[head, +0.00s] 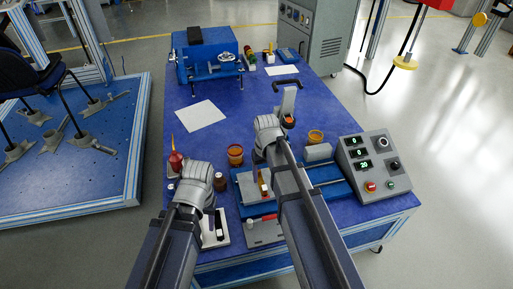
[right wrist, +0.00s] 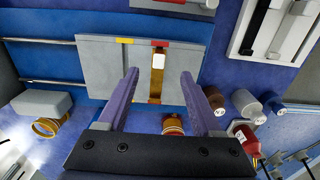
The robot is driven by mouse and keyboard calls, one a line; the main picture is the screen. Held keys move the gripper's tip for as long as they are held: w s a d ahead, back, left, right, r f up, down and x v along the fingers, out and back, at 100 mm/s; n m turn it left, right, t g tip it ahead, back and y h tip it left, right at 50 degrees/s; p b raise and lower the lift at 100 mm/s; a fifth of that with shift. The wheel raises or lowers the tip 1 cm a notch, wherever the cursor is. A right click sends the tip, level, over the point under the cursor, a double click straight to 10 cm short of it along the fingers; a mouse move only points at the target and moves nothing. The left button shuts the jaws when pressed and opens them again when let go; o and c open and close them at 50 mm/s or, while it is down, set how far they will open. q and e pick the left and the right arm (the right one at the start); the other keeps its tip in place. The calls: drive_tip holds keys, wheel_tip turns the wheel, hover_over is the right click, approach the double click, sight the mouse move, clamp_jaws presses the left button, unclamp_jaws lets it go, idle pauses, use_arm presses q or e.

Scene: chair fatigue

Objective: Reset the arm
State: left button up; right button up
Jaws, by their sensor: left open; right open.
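My right gripper (right wrist: 160,73) is open and empty. Its purple fingers are over a grey plate (right wrist: 103,67) with a yellow mark, a red mark and a gold strip (right wrist: 156,83) carrying a white patch. The strip shows between the fingers; I cannot tell whether they touch. In the head view the right arm reaches over the blue fixture, its fingers mostly hidden. My left gripper (head: 212,222) is open and points down above a white tray (head: 222,240) at the bench's front left. A grey upright (head: 289,101) with a black handle stands beyond my right wrist; I cannot tell whether it is the task's arm.
A grey control box (head: 373,167) with green displays stands at the bench's right. A red bottle (head: 176,161) and an orange cup (head: 235,153) stand near the arms. White paper (head: 201,115) and a blue vise-like machine (head: 215,66) are farther back. The middle of the bench has free room.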

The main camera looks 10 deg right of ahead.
use_arm(q)
wheel_tip(320, 180, up, 24)
drive_tip(key=p, duration=2.3)
drive_tip(key=shift+r+p, duration=0.2)
drive_tip(key=shift+p, duration=0.1)
use_arm(e)
drive_tip(key=s+a+r+n, duration=0.1)
drive_tip(key=s+a+r, duration=0.2)
drive_tip(key=r, duration=0.5)
drive_tip(key=s+a+r+n, duration=0.1)
drive_tip(key=s+a+r, duration=0.3)
drive_tip(key=s+r, duration=0.2)
drive_tip(key=s+a+r+n+h, duration=0.1)
drive_tip(key=s+a+r, duration=0.2)
drive_tip(key=r, duration=0.7)
drive_tip(key=shift+s+a+r, duration=0.15)
drive_tip(key=shift+s+r, duration=0.15)
drive_tip(key=shift+s, duration=0.75)
use_arm(q)
drive_tip(key=shift+c, duration=0.4)
